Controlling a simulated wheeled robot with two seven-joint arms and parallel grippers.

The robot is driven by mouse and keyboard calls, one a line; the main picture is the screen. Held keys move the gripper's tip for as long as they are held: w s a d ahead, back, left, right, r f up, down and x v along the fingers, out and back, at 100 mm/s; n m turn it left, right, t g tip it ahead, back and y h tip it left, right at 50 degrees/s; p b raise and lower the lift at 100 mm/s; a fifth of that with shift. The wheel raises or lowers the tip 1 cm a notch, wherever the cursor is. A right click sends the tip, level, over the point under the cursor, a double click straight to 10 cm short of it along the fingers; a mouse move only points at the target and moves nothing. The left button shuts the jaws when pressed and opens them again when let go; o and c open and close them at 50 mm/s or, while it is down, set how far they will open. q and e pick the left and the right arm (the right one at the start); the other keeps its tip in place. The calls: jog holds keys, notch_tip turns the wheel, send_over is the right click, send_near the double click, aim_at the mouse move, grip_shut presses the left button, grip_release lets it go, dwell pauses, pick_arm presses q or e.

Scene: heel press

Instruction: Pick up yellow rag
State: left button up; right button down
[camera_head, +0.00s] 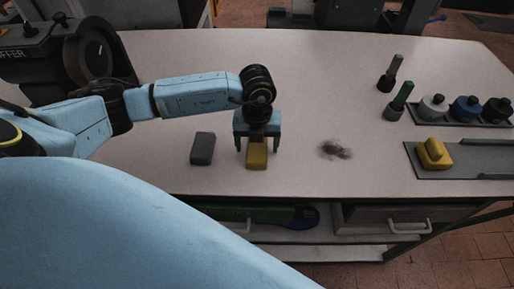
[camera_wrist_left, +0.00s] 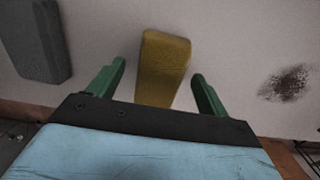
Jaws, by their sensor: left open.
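The yellow rag (camera_head: 257,156) is a small folded block on the pale table near its front edge. In the left wrist view the yellow rag (camera_wrist_left: 163,68) lies between the green fingertips, with gaps on both sides. My left gripper (camera_head: 257,148) is open and points down over the rag; it also shows in the left wrist view (camera_wrist_left: 158,80). Its fingers do not touch the rag. My right gripper is not in view.
A grey block (camera_head: 203,149) lies just left of the rag. A dark smudge (camera_head: 335,150) is to the right. A yellow object (camera_head: 434,154) sits on a grey tray (camera_head: 473,174) at the right, with brushes (camera_head: 398,102) and several bottles (camera_head: 465,108) behind. The middle back is clear.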

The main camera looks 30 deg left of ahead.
aim_at(257, 147)
pick_arm(q)
jog(key=c, duration=1.1)
jog(key=shift+o, duration=0.2)
notch_tip(257, 147, up, 10)
jog(key=shift+b, duration=0.35)
